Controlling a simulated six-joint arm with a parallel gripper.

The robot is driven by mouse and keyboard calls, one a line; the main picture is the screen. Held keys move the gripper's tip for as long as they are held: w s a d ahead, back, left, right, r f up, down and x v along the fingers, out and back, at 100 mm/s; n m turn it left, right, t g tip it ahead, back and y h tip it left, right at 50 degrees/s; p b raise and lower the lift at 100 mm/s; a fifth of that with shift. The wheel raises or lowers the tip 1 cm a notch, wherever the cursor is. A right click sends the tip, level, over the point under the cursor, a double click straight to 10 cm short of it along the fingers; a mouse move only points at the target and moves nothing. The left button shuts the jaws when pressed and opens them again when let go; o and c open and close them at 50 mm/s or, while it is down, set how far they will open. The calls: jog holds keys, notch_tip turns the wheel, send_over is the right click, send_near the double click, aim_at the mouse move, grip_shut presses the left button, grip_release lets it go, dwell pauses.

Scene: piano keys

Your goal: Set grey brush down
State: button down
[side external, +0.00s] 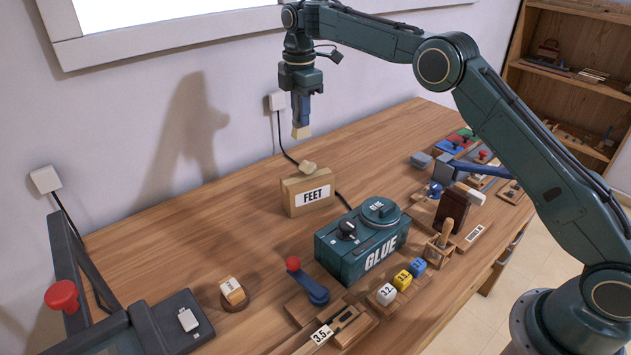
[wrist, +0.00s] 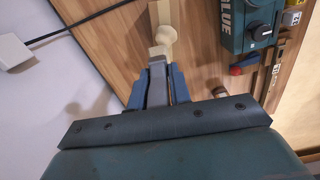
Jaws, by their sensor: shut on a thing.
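My gripper (side external: 301,112) is high above the back of the table in the side view, pointing down. It is shut on the grey brush, whose pale beige bristle end (side external: 301,132) hangs below the fingers, clear of the table. In the wrist view, the brush's grey body (wrist: 157,92) lies between the blue fingers of my gripper (wrist: 155,78). The bristle end points at the table. The upper part of the brush is hidden by the fingers in the side view.
Below the brush stands a wooden FEET box (side external: 307,197) with a pale knob on top. The green GLUE box (side external: 362,244) is in front of it. A wooden cup (side external: 234,294) is at front left. The table (side external: 200,235) left of the FEET box is clear.

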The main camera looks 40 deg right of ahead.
jog(key=s+a+n, duration=0.1)
jog(key=s+a, duration=0.3)
jog(key=a, duration=0.5)
jog(key=s+a, duration=0.4)
jog(key=a, duration=0.5)
jog(key=f, duration=2)
jog(key=shift+w+d, duration=0.2)
jog(key=shift+w, duration=0.05)
jog(key=shift+f, duration=0.15)
jog(key=c, duration=1.3)
grip_release()
notch_tip(320, 180, up, 12)
jog(key=shift+r, duration=0.15)
